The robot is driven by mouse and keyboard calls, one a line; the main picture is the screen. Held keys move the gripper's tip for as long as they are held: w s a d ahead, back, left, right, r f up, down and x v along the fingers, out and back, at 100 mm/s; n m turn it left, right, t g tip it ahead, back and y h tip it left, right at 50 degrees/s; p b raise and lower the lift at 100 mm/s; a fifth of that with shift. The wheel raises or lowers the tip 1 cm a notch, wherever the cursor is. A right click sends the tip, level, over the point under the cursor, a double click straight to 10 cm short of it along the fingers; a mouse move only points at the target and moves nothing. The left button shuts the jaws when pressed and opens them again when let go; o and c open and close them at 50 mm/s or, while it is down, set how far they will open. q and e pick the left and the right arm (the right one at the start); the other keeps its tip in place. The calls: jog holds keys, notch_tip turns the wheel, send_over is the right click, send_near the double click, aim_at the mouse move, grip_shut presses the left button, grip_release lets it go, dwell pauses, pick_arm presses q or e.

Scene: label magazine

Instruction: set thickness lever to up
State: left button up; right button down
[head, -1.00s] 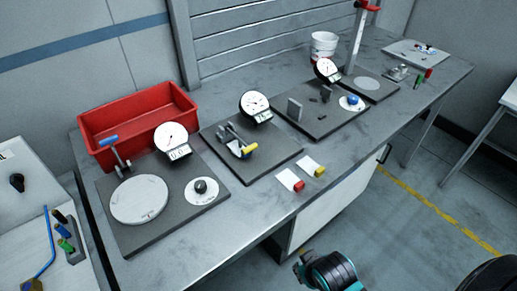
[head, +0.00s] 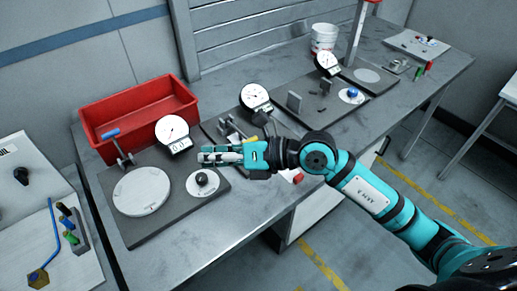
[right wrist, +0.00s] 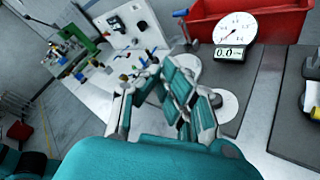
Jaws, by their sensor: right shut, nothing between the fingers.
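A lever with a blue handle (head: 111,133) stands on the left dark base plate (head: 135,233), its rod rising slantwise to the handle. It also shows near the top of the right wrist view (right wrist: 181,14). A second lever with a metal arm (head: 235,128) is on the middle plate, partly hidden by my right arm. I cannot read which one is the thickness lever. My right gripper (head: 204,154) is shut and empty, above the left plate's right side, right of the blue handle and near the black knob (head: 201,179). My left gripper is not in view.
A dial gauge (head: 172,131) stands close beyond my right fingers. A red bin (head: 141,117) is behind the left plate. A round pale disc (head: 142,191) lies on that plate. More gauges stand further right.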

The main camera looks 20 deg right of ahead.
jog(key=w+d+f+h, duration=0.35)
jog(key=d+h, duration=0.25)
jog(key=d, duration=0.2)
jog(key=w+d+f+h, duration=0.3)
jog(key=d+f+h, duration=0.15)
jog(key=d, duration=0.35)
jog(key=shift+h, duration=0.25)
jog(key=p+x, duration=0.2)
jog(key=x, duration=0.6)
jog(key=shift+w+d+r+p, duration=0.1)
jog(key=shift+w+r+p, duration=0.1)
jog(key=shift+p, duration=0.15)
jog(key=shift+w+f, duration=0.4)
jog(key=shift+f, duration=0.25)
jog(key=shift+r, duration=0.1)
